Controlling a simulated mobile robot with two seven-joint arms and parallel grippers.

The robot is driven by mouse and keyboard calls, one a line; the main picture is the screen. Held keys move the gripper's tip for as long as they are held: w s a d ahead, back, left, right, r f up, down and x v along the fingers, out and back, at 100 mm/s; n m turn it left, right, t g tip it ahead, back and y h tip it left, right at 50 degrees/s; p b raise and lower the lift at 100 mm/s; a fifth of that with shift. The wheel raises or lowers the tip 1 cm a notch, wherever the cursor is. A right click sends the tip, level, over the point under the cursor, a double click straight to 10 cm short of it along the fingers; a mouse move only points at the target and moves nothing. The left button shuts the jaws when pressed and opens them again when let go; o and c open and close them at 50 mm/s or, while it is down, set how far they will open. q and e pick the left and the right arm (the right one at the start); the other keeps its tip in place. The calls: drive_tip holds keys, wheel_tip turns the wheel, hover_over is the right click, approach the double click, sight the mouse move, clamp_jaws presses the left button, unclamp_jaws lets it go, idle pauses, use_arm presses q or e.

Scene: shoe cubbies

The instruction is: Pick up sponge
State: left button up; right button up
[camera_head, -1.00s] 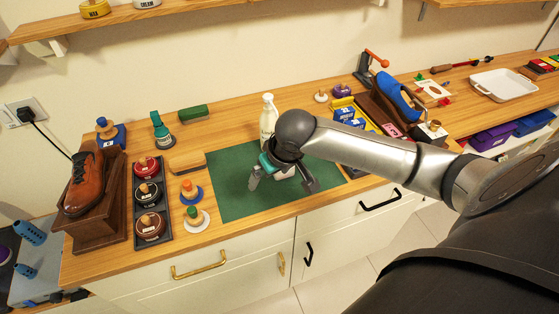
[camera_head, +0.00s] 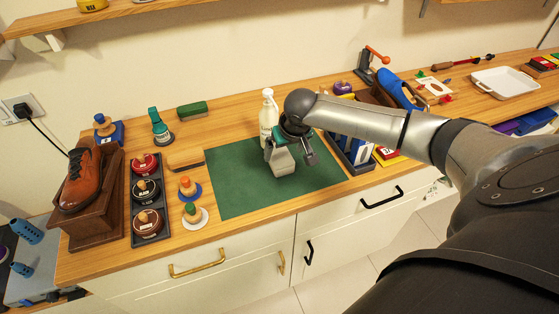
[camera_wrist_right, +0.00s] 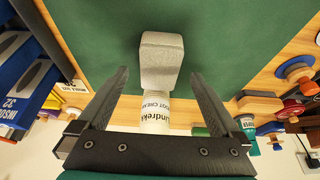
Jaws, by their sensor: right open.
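A pale grey block that looks like the sponge (camera_head: 282,163) rests on the green mat (camera_head: 238,190). My right gripper (camera_head: 291,154) is open just above and behind it, pointing down. In the right wrist view the sponge (camera_wrist_right: 161,62) shows between and beyond the two open fingertips (camera_wrist_right: 160,74), with clear gaps on both sides. I cannot tell how far the fingertips are above it. My left gripper is in neither view.
A white cream bottle (camera_head: 268,112) stands close behind my right gripper. A tray of polish tins (camera_head: 147,188), small daubers, brushes and a brown shoe (camera_head: 84,180) stand to the left. Boxes (camera_head: 352,148) and a blue shoe stand to the right. The mat's left part is clear.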

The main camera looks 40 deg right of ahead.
sight(282, 159)
drive_tip(key=shift+s+b+x, duration=0.15)
drive_tip(key=shift+b+x, duration=0.2)
drive_tip(key=shift+x, duration=1.05)
drive_tip(key=shift+s+b+x, duration=0.15)
drive_tip(key=shift+b+x, duration=0.15)
drive_tip(key=shift+x, duration=1.1)
drive_tip(key=shift+a+f, duration=0.1)
drive_tip(key=shift+c, duration=0.2)
drive_tip(key=c, duration=1.2)
drive_tip(key=shift+r, duration=0.5)
wheel_tip(282, 159, up, 3)
drive_tip(key=shift+f+p, duration=0.2)
drive_tip(key=shift+p, duration=0.25)
drive_tip(key=s+a+p, duration=0.2)
drive_tip(key=s+a, duration=0.2)
drive_tip(key=s, duration=1.3)
drive_tip(key=shift+s+a, duration=0.2)
